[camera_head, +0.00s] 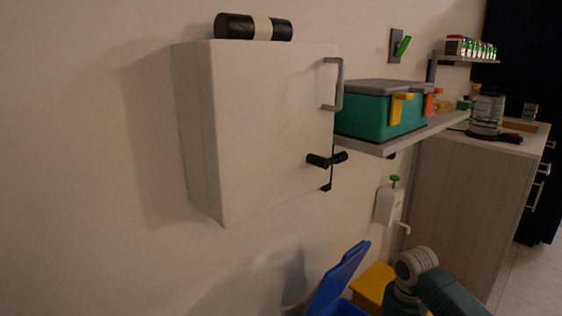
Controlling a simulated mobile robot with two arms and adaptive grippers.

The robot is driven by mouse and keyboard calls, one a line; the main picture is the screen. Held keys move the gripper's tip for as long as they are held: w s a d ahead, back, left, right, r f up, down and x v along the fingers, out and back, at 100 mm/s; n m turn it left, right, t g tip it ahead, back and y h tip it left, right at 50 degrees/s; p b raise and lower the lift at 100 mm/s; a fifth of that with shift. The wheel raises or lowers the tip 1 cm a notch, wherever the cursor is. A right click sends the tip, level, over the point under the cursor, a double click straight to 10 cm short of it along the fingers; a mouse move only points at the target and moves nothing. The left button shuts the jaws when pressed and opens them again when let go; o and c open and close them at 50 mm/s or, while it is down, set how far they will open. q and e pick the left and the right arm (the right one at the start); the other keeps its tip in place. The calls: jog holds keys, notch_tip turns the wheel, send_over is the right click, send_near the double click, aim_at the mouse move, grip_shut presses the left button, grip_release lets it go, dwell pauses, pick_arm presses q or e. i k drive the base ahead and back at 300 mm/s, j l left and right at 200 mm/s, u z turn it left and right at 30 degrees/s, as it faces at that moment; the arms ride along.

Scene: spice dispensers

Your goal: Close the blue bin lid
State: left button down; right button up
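The blue bin lid (340,277) stands raised and tilted at the bottom of the head view, to the right of centre. Part of the blue bin (342,308) shows below it at the bottom edge; most of the bin is cut off. A grey and dark green arm of mine comes in at the lower right, close to the right of the lid and apart from it in the picture. No fingers of either gripper show, so I cannot see whether they are open or shut.
A yellow bin (374,283) stands beside the blue one, partly behind my arm. A white wall cabinet (265,125) hangs above. A shelf (405,132) holds a green toolbox (375,113). A wooden counter (465,195) stands at right; floor (520,280) shows beyond it.

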aim_at(335, 281)
jog(key=k+l, duration=0.25)
jog(key=k, duration=0.25)
jog(key=k+l, duration=0.3)
jog(key=k, duration=0.25)
